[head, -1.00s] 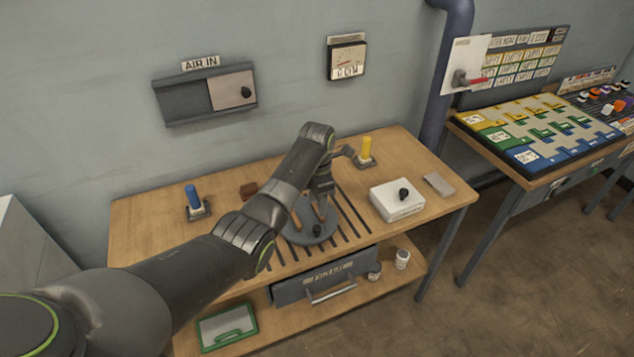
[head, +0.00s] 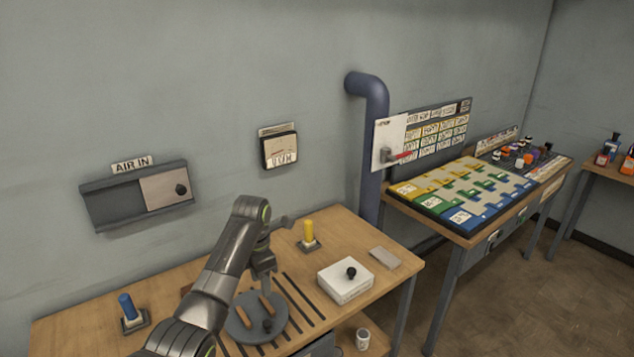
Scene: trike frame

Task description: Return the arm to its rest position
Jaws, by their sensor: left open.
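My left arm comes in from the bottom left and reaches over the wooden bench (head: 85,325). My left gripper (head: 265,285) points down above the round grey plate (head: 243,327) on the bench. Its jaws are open, and part of them is hidden by the arm. My right gripper is not in view.
A blue post (head: 127,307) stands left and a yellow post (head: 309,231) behind right. A white box (head: 345,281) with a black knob and a grey block (head: 385,257) lie to the right. A wall panel (head: 137,196) and blue pipe (head: 371,150) are behind.

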